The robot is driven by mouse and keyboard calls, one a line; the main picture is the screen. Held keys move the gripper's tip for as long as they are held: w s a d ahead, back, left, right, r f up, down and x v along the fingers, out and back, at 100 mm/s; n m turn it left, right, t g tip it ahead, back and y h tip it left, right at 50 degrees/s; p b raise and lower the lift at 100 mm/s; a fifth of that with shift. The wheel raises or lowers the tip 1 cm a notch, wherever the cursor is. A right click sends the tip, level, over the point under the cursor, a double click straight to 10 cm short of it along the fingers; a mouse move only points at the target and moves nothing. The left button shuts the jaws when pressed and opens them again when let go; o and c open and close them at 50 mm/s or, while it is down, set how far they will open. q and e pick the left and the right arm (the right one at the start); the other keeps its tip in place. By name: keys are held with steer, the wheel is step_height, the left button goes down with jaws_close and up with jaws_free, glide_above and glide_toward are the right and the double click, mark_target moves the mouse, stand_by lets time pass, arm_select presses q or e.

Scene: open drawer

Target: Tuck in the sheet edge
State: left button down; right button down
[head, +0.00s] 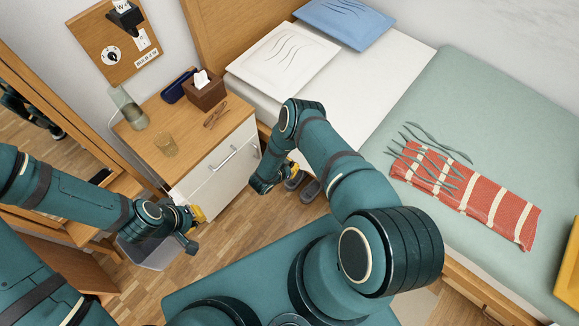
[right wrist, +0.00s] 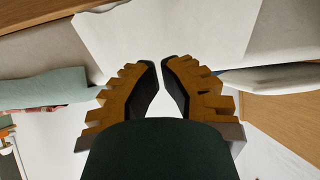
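The white sheet (head: 375,80) covers the bed between the pillows and the green blanket (head: 455,110). Its near side edge is partly hidden behind my right arm. My right gripper (head: 298,180) is low beside the bed, in the gap by the nightstand. In the right wrist view its two fingers (right wrist: 161,80) stand slightly apart with nothing visible between them. A pale white surface (right wrist: 165,35) lies beyond the tips; I cannot tell whether they touch it. My left gripper (head: 192,228) is over the floor in front of the nightstand, away from the bed; its opening is unclear.
The nightstand (head: 185,125) carries a tissue box (head: 205,90), glasses, a tumbler (head: 165,145) and a glass pitcher (head: 130,110). A grey bin (head: 150,255) stands below my left gripper. A red striped throw (head: 480,200) lies on the blanket. Dark slippers (head: 309,189) are by the bed.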

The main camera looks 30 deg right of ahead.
steer(key=b+x, duration=0.2)
steer(key=x, duration=0.8)
steer(key=shift+w+b, duration=0.1)
steer(key=shift+b, duration=0.25)
steer(key=shift+r, duration=0.1)
